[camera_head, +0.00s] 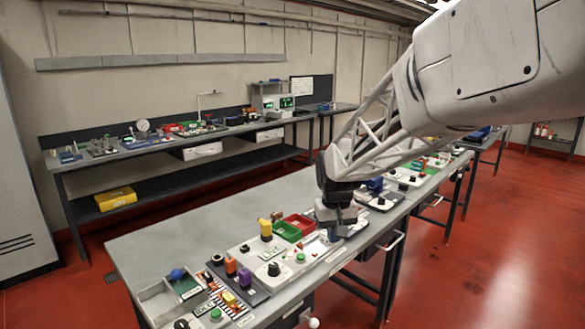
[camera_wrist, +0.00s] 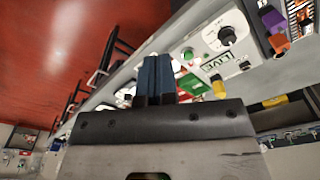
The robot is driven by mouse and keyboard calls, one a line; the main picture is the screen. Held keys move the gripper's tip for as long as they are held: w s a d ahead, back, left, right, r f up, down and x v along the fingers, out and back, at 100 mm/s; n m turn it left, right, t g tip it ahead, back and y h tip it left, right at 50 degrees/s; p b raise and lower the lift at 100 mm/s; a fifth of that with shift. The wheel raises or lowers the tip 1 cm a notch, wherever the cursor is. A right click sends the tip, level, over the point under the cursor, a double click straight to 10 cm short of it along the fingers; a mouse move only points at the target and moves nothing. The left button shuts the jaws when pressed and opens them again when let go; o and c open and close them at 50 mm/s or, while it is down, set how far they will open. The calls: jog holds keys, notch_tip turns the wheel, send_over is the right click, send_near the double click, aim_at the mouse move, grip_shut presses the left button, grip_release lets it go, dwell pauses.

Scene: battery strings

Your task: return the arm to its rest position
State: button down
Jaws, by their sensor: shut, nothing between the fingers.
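My gripper (camera_head: 335,232) hangs low over the middle of the long grey workbench (camera_head: 190,227), just right of the red bin. In the wrist view my gripper (camera_wrist: 155,60) shows two dark blue fingers pressed together, with nothing between them. My arm reaches in from the upper right of the head view. I cannot tell whether the fingertips touch the panel beneath them.
The bench's back left is bare.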

jog(key=s+d, duration=0.2)
jog(key=s, duration=0.9)
jog(key=s+d+r+m+t, duration=0.1)
jog(key=s+d, duration=0.2)
jog(key=s, duration=0.8)
jog(key=s+d+r+m, duration=0.1)
jog(key=s+d, duration=0.2)
jog(key=s, duration=0.9)
jog(key=shift+t, duration=0.3)
